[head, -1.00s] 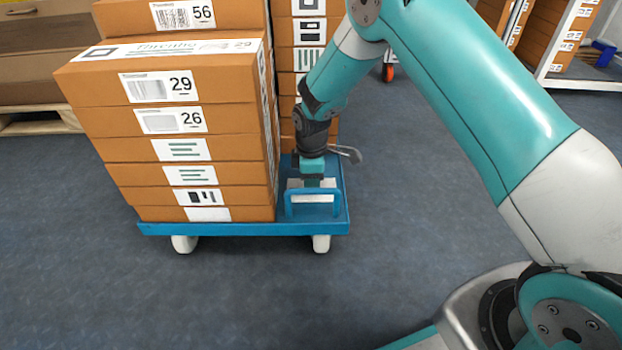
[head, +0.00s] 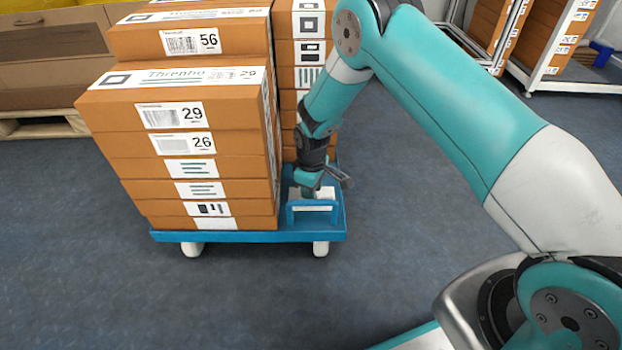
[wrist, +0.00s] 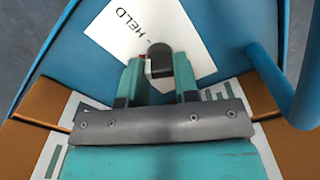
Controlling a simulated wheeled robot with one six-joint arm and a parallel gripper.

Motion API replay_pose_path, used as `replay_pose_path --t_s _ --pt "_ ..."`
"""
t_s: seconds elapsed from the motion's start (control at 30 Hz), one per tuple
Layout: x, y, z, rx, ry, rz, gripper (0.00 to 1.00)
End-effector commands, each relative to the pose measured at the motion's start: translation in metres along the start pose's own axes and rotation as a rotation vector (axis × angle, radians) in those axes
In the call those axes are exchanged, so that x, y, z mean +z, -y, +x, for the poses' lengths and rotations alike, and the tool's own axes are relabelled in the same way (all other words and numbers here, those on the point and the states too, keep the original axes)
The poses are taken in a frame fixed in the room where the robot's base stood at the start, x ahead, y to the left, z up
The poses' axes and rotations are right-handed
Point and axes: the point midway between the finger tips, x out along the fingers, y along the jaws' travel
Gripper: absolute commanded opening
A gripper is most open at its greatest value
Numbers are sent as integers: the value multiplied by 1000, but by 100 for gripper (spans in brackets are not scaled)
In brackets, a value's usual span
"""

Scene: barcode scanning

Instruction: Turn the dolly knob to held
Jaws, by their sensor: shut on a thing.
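The blue dolly (head: 255,237) stands on the floor with stacked cartons on it. At its right end, a white plate (head: 326,194) lies behind a blue handle bar (head: 312,208). In the wrist view the plate (wrist: 125,32) carries the word HELD and a short dash. The dark knob (wrist: 160,52) sits at the plate's edge between my fingers. My gripper (wrist: 160,74) is shut on the knob from above. In the head view my gripper (head: 307,190) is over the plate and hides the knob. The knob's pointing direction is unclear.
Cartons (head: 200,170) stand just left of my gripper, and more cartons (head: 300,50) rise behind it. The handle bar (wrist: 290,75) is close on the right in the wrist view. Clear floor (head: 420,220) lies right of the dolly. A white rack (head: 560,75) stands behind.

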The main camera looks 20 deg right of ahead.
Motion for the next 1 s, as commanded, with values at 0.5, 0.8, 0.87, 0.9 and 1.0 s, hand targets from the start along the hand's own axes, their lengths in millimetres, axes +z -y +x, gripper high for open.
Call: replay_pose_path --t_s 0.5,0.8,0.87,0.9,1.0 --pt "0 -1 -4 2 -2 490 5" --pt "0 -1 -3 2 -1 769 5" --pt "0 -1 -3 2 -2 819 5" --pt "-1 -1 -3 2 -3 851 5" --pt "-1 -1 -2 2 -3 925 5"
